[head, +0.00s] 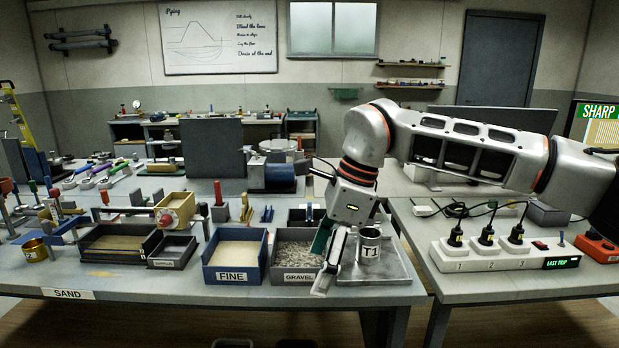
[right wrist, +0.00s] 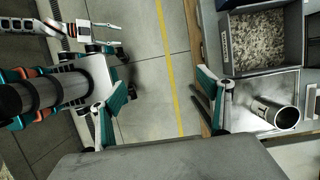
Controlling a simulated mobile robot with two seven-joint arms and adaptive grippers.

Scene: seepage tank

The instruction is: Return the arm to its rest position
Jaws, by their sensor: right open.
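My right arm comes in from the right in the head view. My right gripper (head: 328,257) points down over the table's front part, between the gravel bin (head: 292,273) and the metal cup labelled T1 (head: 369,244). Its fingers are spread and nothing shows between them. In the right wrist view the gripper (right wrist: 160,110) is open, with floor visible between the fingertips. The cup (right wrist: 272,112) lies to the right of the fingers there, apart from them, on a metal tray (right wrist: 262,90). My left gripper does not show in the head view.
The blue FINE bin (head: 236,276) stands left of the gravel bin. A white power strip (head: 503,256) with several plugs and cables lies on the right-hand table. A gap separates the two tables. Tools crowd the left side.

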